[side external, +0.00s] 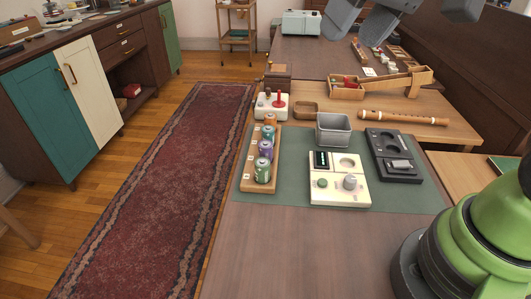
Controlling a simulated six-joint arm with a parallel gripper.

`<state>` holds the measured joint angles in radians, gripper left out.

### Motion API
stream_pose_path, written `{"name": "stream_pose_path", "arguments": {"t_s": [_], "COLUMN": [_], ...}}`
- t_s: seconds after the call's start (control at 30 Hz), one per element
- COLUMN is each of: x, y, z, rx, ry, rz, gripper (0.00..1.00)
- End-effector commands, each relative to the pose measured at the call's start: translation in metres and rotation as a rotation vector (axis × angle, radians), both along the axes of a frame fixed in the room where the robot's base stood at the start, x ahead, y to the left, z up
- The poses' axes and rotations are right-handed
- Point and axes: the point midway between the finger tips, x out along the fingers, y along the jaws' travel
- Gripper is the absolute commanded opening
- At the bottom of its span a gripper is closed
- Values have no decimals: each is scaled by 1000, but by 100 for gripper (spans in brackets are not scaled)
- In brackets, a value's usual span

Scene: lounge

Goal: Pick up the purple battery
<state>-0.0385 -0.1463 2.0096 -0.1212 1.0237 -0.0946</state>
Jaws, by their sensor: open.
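The purple battery (265,149) stands upright in a wooden rack (246,180) on the green mat. It is in a row between a green battery (262,171) nearest the camera and a bluish battery (268,134) behind it. An orange-topped battery (270,119) is at the far end. The neighbours partly cover the purple battery's lower part. My gripper (358,32) shows as grey parts at the top edge, cut off by the frame. It is open, with nothing seen between its fingers, high above and well right of the rack.
On the mat (290,202) are a cream device (325,190), a grey bin (333,129) and a dark tray (398,165). Behind are a white box with a red knob (272,105), a wooden dish (306,108) and a flute (405,118). The near table is clear.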

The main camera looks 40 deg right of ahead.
Motion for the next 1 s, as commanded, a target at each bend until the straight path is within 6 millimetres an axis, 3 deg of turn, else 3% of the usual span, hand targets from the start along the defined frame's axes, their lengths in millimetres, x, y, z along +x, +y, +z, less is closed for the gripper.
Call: {"name": "stream_pose_path", "arguments": {"t_s": [0.03, 0.2, 0.43, 0.6, 1.0], "x": [19, 77, 136, 155, 161], "y": [1, 5, 12, 15, 16], "z": [-8, -43, -118, -168, -227], "rx": [-17, -69, -137, -170, -186], "ry": [39, 145, 282, 352, 387], "rz": [21, 88, 178, 225, 246], "gripper": [64, 64, 64, 64, 64]}}
